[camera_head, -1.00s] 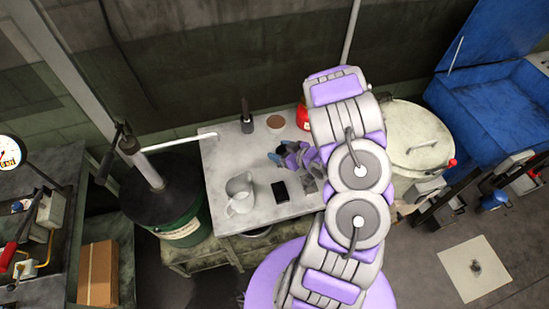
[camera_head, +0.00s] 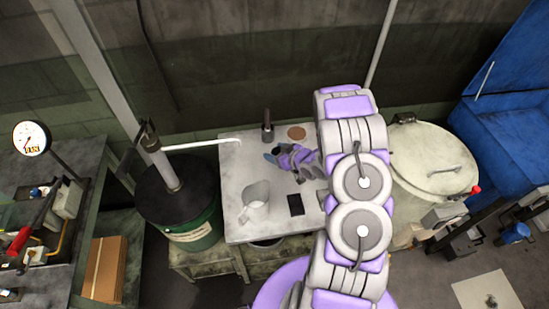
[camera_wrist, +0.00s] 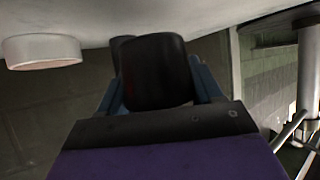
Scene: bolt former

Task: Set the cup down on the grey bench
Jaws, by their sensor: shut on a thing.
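My gripper (camera_head: 274,157) is over the grey bench (camera_head: 234,172), behind the white pitcher and in front of a dark upright object. In the wrist view my gripper (camera_wrist: 160,85) has its blue fingers shut on a dark, rounded cup (camera_wrist: 154,72). The wrist picture looks upside down, with the pale bench top along its upper edge. The cup is close to the bench surface; I cannot tell if it touches. In the head view the cup cannot be made out clearly at the fingertips.
On the bench are a white pitcher (camera_head: 255,205), a black flat rectangle (camera_head: 296,204), a dark upright object (camera_head: 267,128) and a round brown-topped dish (camera_head: 297,132). A green drum (camera_head: 196,229) stands left; a pale lidded vat (camera_head: 432,160) stands right. Clear bench shows at left.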

